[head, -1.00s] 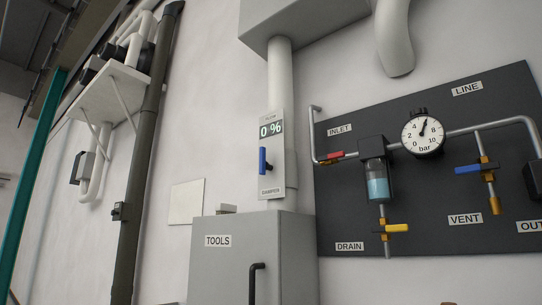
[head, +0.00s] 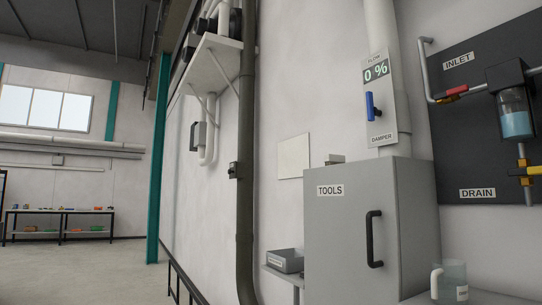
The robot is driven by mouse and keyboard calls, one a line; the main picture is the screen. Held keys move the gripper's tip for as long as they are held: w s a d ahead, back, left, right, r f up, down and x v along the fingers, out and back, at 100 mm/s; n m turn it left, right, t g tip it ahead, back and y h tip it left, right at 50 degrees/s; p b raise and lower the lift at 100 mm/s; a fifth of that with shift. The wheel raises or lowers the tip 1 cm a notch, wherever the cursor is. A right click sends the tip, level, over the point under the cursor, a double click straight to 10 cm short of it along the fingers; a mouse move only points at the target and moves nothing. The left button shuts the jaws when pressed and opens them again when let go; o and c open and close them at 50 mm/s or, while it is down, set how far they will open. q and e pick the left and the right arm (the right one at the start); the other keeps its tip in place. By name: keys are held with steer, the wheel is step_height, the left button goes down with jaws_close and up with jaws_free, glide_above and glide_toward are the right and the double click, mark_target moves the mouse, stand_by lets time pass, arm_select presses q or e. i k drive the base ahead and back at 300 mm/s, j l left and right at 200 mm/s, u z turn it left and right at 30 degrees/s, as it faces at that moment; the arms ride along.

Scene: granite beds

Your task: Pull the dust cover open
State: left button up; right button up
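I see no dust cover that I can make out in the head view. Neither of my grippers is in view. A grey cabinet labelled TOOLS (head: 366,232) stands at the right with its door shut and a black upright handle (head: 374,239). Above it, a damper panel (head: 380,102) on a pipe reads 0 % and has a blue lever (head: 371,106).
A dark board (head: 482,110) with INLET and DRAIN piping is at the far right. A clear jug (head: 451,283) stands at the lower right. A grey bin (head: 285,261) sits left of the cabinet. A dark pipe (head: 246,160) runs down the wall. Open floor (head: 80,270) lies at the left.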

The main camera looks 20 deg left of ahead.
mark_target(230, 170)
steer(key=i+j+u, duration=1.3)
steer(key=i, duration=0.5)
steer(key=i+l+u, duration=0.1)
steer(key=i+u, duration=0.15)
steer(key=i, duration=0.55)
